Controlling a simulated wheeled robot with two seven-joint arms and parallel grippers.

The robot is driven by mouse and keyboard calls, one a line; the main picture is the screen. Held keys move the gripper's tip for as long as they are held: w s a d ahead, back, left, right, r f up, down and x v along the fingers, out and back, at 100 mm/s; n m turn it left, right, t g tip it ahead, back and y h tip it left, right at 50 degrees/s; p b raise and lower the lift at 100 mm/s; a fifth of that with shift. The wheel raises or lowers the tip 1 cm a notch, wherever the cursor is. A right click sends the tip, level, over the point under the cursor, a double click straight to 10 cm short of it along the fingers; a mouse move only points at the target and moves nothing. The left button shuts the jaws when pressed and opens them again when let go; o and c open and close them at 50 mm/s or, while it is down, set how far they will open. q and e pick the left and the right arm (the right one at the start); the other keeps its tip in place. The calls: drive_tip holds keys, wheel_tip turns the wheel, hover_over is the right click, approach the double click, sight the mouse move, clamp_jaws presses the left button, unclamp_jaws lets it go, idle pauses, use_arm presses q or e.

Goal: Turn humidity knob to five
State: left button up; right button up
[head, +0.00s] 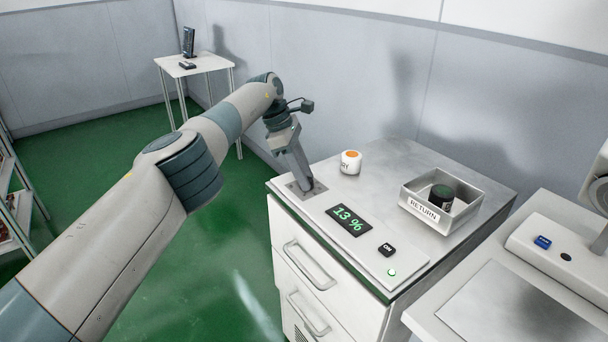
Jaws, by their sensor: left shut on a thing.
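My left gripper (303,184) points down at the back left corner of the white cabinet's panel. It is shut on the humidity knob, which its fingers hide; a grey square plate shows around the fingertips. The knob's pointer and marks cannot be made out. The black display (349,220) on the same panel reads 13 % in green digits. A dark ON button (387,250) and a lit green lamp (392,272) sit to the right of the display. My right gripper is not in view.
A white jar with an orange lid (351,162) stands just right of my left gripper. A RETURN tray (422,210) holding a dark jar (440,198) stands on the cabinet top (400,160) farther right. A small white table (193,66) stands at the back.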

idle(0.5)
use_arm(q)
drive_tip(key=o, duration=1)
drive_tip(key=shift+o, duration=0.2)
drive_tip(key=shift+r, duration=0.1)
